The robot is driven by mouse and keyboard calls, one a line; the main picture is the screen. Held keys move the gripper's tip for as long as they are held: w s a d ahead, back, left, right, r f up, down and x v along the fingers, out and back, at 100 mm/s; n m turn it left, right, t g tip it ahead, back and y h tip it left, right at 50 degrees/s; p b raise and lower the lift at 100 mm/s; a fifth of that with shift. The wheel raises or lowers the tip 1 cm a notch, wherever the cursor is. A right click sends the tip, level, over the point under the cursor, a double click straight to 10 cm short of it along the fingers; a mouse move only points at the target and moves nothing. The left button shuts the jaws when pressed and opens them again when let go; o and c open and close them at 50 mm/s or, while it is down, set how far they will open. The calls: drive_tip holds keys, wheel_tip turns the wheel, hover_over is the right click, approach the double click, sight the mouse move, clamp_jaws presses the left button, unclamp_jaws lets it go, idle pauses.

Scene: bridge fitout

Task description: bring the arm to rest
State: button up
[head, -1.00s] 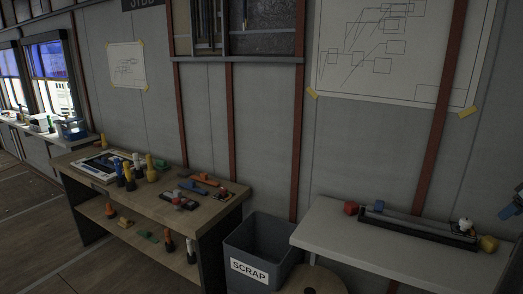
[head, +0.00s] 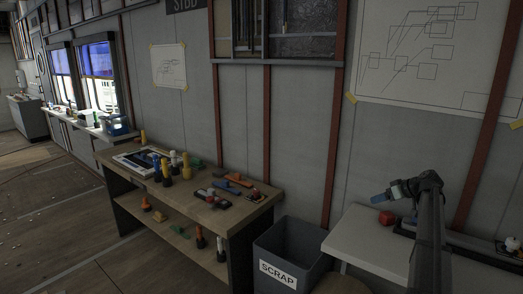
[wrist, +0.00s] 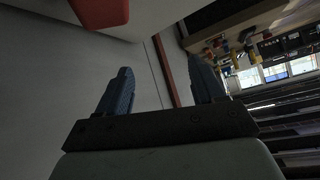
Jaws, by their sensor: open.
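My gripper shows in the wrist view (wrist: 160,92) with its two blue fingers apart and nothing between them. In the head view my gripper (head: 380,198) is at the right, held above the white bench (head: 352,240) at the end of my dark arm. It is close to a red block (head: 386,217) on that bench and looks apart from it. My arm hides part of the bench and of the things on it.
A grey scrap bin (head: 281,262) stands left of the white bench. A wooden workbench (head: 225,215) with several tools and coloured pieces is further left. Open floor (head: 70,225) lies at the far left. The wall behind carries a large drawing (head: 425,60).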

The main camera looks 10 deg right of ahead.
drive_tip(key=w+a+f+y, duration=0.1)
drive_tip(key=w+a+y, duration=0.15)
drive_tip(key=a, duration=1.05)
drive_tip(key=w+a+f+n+y, duration=0.15)
drive_tip(key=w+a, duration=0.25)
drive_tip(key=a, duration=0.8)
drive_tip(key=w+a+f+y, duration=0.1)
drive_tip(key=w+a, duration=0.2)
drive_tip(key=a, duration=1)
drive_tip(key=s+a+f+m+g, duration=0.1)
drive_tip(key=s+a+f, duration=0.3)
drive_tip(key=a+f, duration=0.6)
drive_tip(key=s+a+f+m+g+h, duration=0.1)
drive_tip(key=s+f+g+h, duration=0.15)
drive_tip(key=s+f, duration=1.1)
drive_tip(key=s+a+f+m+g+h, duration=0.15)
drive_tip(key=s+f+g, duration=0.25)
drive_tip(key=s+f, duration=1)
drive_tip(key=s+d+f+g+h, duration=0.2)
drive_tip(key=s+f, duration=0.3)
drive_tip(key=s, duration=0.6)
drive_tip(key=s+d+f+m+g+h, duration=0.1)
drive_tip(key=s+f, duration=0.4)
drive_tip(key=s, duration=0.7)
drive_tip(key=s+d+f+g+h, duration=0.2)
drive_tip(key=s+d+f+g, duration=0.2)
drive_tip(key=s, duration=0.8)
drive_tip(key=shift+d+f+m+h, duration=0.25)
drive_tip(key=shift+f+m+h, duration=0.15)
drive_tip(key=shift+f, duration=0.4)
